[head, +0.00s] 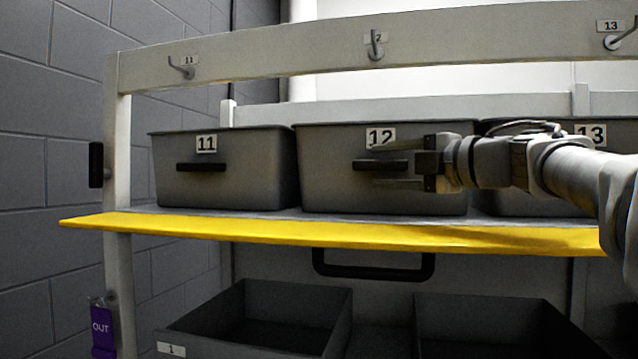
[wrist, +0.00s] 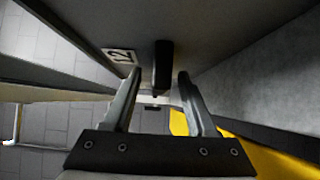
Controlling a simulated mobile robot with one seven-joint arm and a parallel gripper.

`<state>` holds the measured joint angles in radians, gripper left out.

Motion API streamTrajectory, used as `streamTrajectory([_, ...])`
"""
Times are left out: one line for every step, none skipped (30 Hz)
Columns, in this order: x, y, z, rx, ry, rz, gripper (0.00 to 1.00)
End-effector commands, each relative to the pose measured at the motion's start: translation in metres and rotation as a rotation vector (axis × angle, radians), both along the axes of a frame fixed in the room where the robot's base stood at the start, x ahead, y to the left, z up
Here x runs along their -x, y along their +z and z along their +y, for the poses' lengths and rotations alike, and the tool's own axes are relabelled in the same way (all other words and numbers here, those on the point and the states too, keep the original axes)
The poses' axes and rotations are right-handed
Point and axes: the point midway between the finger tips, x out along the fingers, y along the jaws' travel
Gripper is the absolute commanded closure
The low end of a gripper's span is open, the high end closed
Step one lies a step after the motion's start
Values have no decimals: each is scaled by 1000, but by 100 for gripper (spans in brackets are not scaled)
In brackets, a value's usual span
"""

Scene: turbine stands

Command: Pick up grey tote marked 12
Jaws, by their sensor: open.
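The grey tote marked 12 (head: 328,185) sits on the shelf between two other totes. Its white label (head: 380,138) is above a dark bar handle (head: 364,165) on the front face. My gripper (head: 380,164) reaches in from the right, in front of this face, with its open fingers above and below the handle's level and hiding part of it. In the wrist view, the tote's face (wrist: 215,30), label (wrist: 122,56) and handle (wrist: 163,62) show. The handle lies between and partly beyond the open fingertips (wrist: 159,76). I cannot tell whether they touch anything.
Tote 11 (head: 225,185) stands close on the left. Tote 13 (head: 590,132) is on the right, partly behind my arm. A yellow shelf edge (head: 300,233) runs below the totes. Hooks hang on the rail (head: 280,60) above. Open bins (head: 255,340) stand on the lower level.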

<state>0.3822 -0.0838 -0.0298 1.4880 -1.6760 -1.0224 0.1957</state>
Motion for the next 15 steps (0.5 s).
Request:
streamTrajectory([0,0,0,0,0,0,43])
streamTrajectory([0,0,0,0,0,0,43])
streamTrajectory([0,0,0,0,0,0,46])
streamTrajectory([0,0,0,0,0,0,52])
streamTrajectory([0,0,0,0,0,0,57])
streamTrajectory([0,0,0,0,0,0,64])
streamTrajectory([0,0,0,0,0,0,70])
streamTrajectory([0,0,0,0,0,0,75])
streamTrajectory([0,0,0,0,0,0,82])
streamTrajectory([0,0,0,0,0,0,88])
streamTrajectory([0,0,0,0,0,0,93])
streamTrajectory([0,0,0,0,0,0,100])
streamTrajectory([0,0,0,0,0,0,100])
streamTrajectory([0,0,0,0,0,0,100])
streamTrajectory([0,0,0,0,0,0,100])
